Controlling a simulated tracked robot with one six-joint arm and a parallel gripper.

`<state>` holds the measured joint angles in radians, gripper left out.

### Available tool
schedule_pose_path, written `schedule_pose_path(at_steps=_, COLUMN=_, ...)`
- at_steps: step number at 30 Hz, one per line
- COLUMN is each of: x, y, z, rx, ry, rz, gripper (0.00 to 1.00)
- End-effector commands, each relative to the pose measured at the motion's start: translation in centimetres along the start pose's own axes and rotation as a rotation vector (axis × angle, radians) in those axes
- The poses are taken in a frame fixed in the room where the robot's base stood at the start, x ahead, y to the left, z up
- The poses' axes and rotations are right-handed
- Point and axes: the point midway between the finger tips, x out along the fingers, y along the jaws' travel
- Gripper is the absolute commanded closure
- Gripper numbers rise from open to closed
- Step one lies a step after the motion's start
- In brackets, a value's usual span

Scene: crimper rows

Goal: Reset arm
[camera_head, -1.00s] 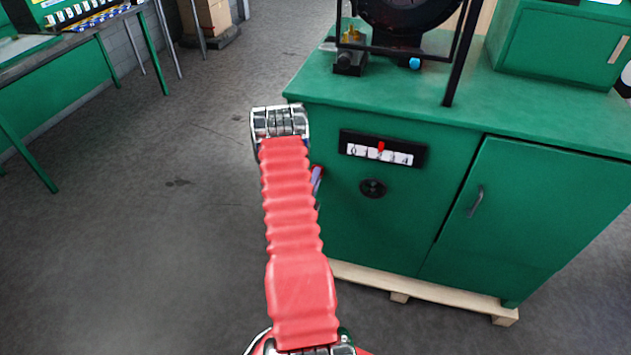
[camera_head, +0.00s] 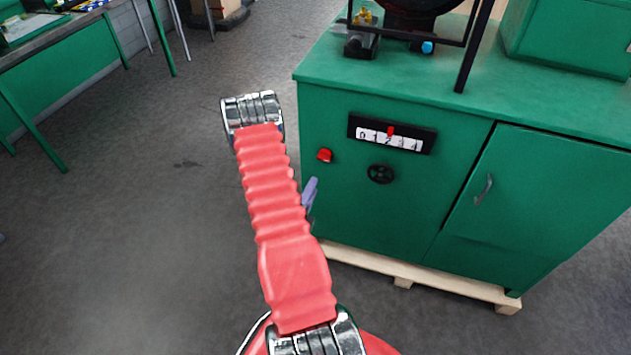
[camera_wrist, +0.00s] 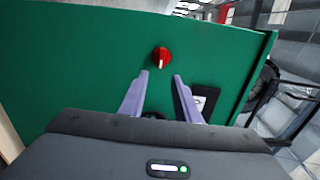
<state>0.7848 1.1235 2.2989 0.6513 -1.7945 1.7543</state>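My arm (camera_head: 272,210), red and ribbed with metal joints, reaches forward left of the green cabinet's control face. My gripper (camera_wrist: 161,75) shows two lilac fingers in the wrist view, apart with nothing between the tips. In the head view only one lilac finger (camera_head: 310,191) shows beside my arm; the rest is hidden behind it. A red knob (camera_head: 325,155) sits on the cabinet front; in the wrist view the knob (camera_wrist: 161,57) shows just beyond the fingertips, with a white mark. I cannot tell how far off it is.
The green cabinet (camera_head: 370,220) stands on a wooden pallet (camera_head: 420,282). Its front has a black number panel (camera_head: 391,134) with a red pointer, a black handwheel (camera_head: 380,173) and a door handle (camera_head: 484,189). Grey floor (camera_head: 130,250) on the left is clear.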

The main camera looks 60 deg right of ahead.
Motion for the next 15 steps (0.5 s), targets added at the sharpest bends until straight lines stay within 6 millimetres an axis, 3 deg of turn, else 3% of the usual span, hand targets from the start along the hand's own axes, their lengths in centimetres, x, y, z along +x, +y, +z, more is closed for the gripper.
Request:
schedule_pose_path(at_steps=5, x=-1.13, y=0.03, z=-0.03, rx=-0.001, ry=0.0, rz=0.001, gripper=0.7)
schedule_pose_path(at_steps=15, x=-1.17, y=0.0, z=-0.04, rx=0.0, ry=0.0, rz=0.0, gripper=0.7)
